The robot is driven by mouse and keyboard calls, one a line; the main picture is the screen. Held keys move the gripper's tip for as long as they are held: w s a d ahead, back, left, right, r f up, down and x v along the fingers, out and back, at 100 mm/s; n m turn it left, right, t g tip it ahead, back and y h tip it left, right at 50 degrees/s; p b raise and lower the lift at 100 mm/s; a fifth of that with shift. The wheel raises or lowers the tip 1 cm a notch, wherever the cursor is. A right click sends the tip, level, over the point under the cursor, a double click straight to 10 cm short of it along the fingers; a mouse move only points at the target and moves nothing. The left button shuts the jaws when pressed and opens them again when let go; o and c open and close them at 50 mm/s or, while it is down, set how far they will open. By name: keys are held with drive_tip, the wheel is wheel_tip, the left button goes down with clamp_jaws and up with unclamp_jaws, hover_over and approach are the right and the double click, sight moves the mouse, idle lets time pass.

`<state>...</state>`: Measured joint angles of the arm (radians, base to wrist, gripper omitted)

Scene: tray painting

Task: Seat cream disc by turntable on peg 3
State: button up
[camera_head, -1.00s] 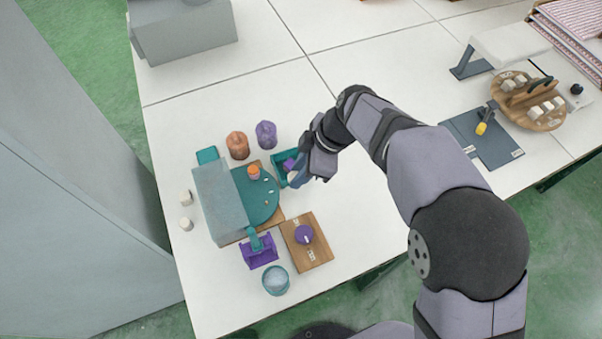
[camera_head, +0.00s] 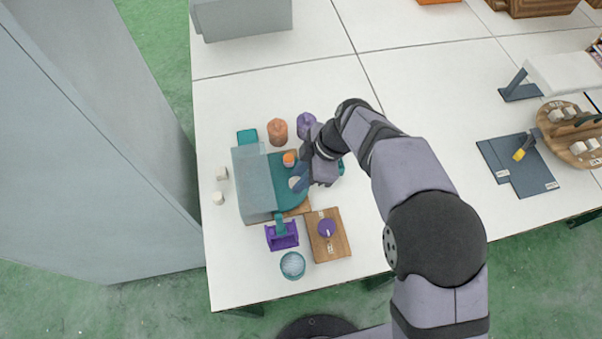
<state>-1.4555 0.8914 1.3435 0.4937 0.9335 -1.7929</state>
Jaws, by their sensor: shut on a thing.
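The teal turntable (camera_head: 285,202) lies on a wooden base, its left part covered by a grey box-shaped housing. My gripper (camera_head: 299,184) is over the turntable's right half, pointing down-left. It is shut on a pale disc (camera_head: 294,182), which looks like the cream disc. I cannot tell whether the disc touches the turntable or hangs above it. An orange piece (camera_head: 289,158) stands on the turntable just behind my gripper. The turntable's pegs and any number marks are hidden or too small to tell, so I cannot pick out peg 3.
A teal bin (camera_head: 341,168) is mostly hidden behind my gripper. Orange (camera_head: 277,131) and purple (camera_head: 306,122) jars stand behind. In front are a purple stand (camera_head: 282,237), a wooden board with purple knob (camera_head: 327,236) and a teal cup (camera_head: 292,265). Two small pale blocks stand left.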

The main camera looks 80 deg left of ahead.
drive_tip(key=shift+f+b, duration=0.5)
drive_tip(key=shift+f, duration=0.9)
drive_tip(key=shift+f+b, duration=0.35)
drive_tip(key=shift+b, duration=0.2)
drive_tip(key=shift+f+b, duration=0.6)
drive_tip(key=shift+b, duration=0.65)
idle(0.5)
drive_tip(key=o, duration=1.6)
drive_tip(key=shift+c, duration=0.2)
drive_tip(key=shift+r+p, duration=1.35)
drive_tip(key=shift+r, duration=1.7)
drive_tip(key=shift+r, duration=0.1)
